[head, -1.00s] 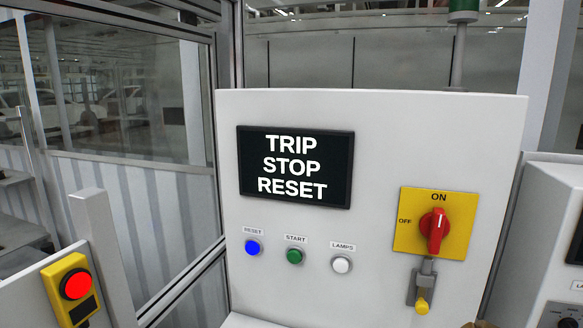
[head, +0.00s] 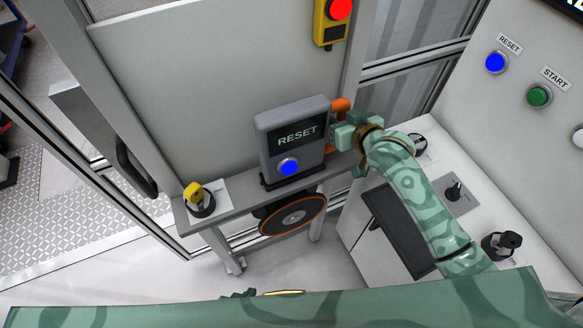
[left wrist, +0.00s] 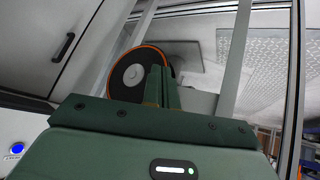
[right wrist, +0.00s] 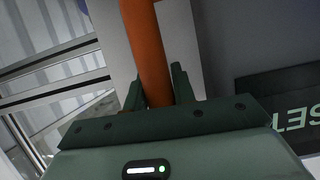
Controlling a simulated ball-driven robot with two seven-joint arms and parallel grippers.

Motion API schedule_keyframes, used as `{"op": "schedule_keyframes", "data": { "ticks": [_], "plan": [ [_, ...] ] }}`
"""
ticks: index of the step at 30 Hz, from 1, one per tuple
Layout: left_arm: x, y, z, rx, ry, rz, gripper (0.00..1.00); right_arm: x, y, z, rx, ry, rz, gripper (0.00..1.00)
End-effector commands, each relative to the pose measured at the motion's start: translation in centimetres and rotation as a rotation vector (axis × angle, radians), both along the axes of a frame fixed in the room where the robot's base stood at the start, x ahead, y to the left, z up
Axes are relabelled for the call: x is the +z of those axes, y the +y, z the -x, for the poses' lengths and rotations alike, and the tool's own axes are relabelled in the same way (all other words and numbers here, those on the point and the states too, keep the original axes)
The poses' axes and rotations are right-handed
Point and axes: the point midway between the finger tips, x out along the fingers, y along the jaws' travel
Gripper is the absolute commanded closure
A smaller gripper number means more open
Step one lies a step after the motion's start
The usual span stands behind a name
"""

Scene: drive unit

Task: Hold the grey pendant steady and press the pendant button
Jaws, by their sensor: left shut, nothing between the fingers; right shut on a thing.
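The grey pendant (head: 265,145) stands upright on a narrow grey shelf, with RESET on its dark screen (head: 298,136) and a blue button (head: 289,167) below. An orange handle (head: 340,104) is at its right side. My right gripper (head: 344,133) is shut on that handle; the right wrist view shows the orange bar (right wrist: 148,45) between its fingers and part of the pendant's screen (right wrist: 296,118), upside down. My left gripper (left wrist: 160,88) is shut and empty, pointing toward an orange-rimmed wheel (left wrist: 128,78). Nothing touches the blue button.
The shelf (head: 240,205) also bears a yellow-topped black knob (head: 197,196) at left. The orange-rimmed wheel also shows below the pendant (head: 295,217). At right stand a white cabinet (head: 350,215) and a panel with RESET and START buttons. A yellow box with a red button (head: 333,22) hangs above.

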Motion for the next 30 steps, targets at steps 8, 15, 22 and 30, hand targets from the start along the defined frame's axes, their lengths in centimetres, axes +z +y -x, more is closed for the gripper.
{"op": "schedule_keyframes", "data": {
  "ticks": [8, 15, 22, 30],
  "plan": [
    [9.6, -8.3, -6.0, 0.067, -0.249, 0.293, 1.00, 0.2, 0.0, -0.1, 0.000, -0.003, -0.004, 1.00],
    [19.5, -13.8, -8.7, 0.151, -0.421, 0.584, 1.00, 0.2, 0.0, -0.1, 0.000, -0.003, -0.004, 1.00],
    [26.9, -16.4, -9.3, 0.228, -0.508, 0.807, 1.00, 0.2, 0.0, -0.1, 0.000, -0.003, -0.004, 1.00],
    [29.7, -17.3, -9.2, 0.263, -0.527, 0.897, 1.00, 0.2, 0.0, -0.1, 0.000, -0.003, -0.004, 1.00]
  ]
}}
